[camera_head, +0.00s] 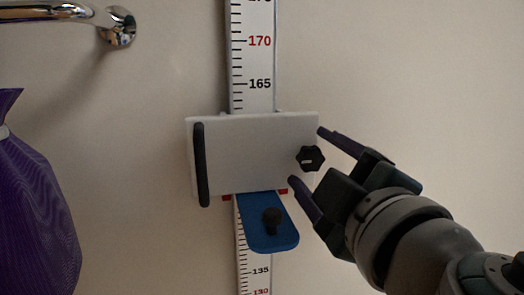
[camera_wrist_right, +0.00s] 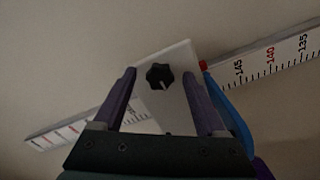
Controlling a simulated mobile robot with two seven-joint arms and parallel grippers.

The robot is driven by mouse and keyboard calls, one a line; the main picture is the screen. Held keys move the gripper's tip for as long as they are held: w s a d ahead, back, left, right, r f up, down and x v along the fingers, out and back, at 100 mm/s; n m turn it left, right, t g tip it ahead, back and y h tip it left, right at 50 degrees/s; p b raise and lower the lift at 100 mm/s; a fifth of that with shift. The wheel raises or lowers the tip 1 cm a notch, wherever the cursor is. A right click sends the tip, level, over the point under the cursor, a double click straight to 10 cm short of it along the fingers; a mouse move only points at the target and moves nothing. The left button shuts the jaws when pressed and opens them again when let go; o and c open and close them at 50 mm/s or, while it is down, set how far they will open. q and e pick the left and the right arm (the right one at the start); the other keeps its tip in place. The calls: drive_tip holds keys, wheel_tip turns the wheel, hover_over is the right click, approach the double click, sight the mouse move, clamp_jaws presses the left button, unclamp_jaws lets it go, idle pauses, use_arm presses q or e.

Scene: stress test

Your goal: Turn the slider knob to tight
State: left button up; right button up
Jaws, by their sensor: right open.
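The slider is a white block (camera_head: 250,150) on a vertical wall ruler. Its black knob (camera_head: 310,158) sits at the block's right side and has a pale pointer mark. The knob also shows in the right wrist view (camera_wrist_right: 159,76). My right gripper (camera_head: 305,156) is open, with one purple finger above and one below the knob in the head view. In the right wrist view the knob lies between and beyond the two fingers, and no contact is seen. My left gripper is not in view.
The ruler (camera_head: 252,60) runs up the wall. A black bar handle (camera_head: 201,165) is on the block's left. A blue paddle (camera_head: 262,238) with a black knob hangs below. A chrome rail (camera_head: 60,12) and a purple bag (camera_head: 35,215) are at the left.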

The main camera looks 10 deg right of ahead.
clamp_jaws()
idle(0.7)
